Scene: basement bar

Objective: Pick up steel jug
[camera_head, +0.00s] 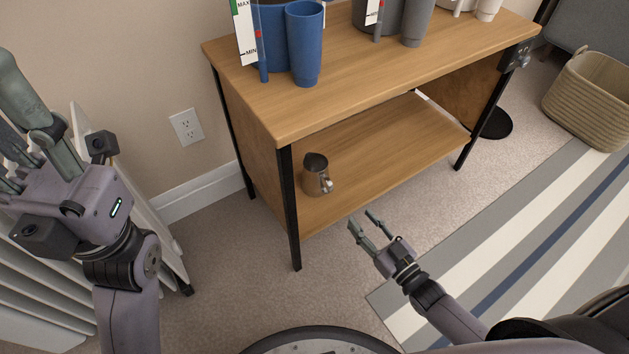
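The steel jug (317,177) stands upright on the lower wooden shelf (390,150) of the table, near its left end. Its dark opening faces up and a handle shows on its right side. My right gripper (363,222) is in front of the shelf, below and to the right of the jug. It is open, with its fingers apart and nothing between them, and it does not touch the jug. My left gripper (25,150) is raised at the far left, away from the table. Its fingers are partly cut off by the picture's edge.
Blue cups (305,45) and grey cups (417,22) stand on the wooden tabletop (375,75) above the shelf. A black table leg (289,205) rises just left of the jug. A white slatted object (150,235) stands at left. A woven basket (590,100) and striped rug (520,235) lie right.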

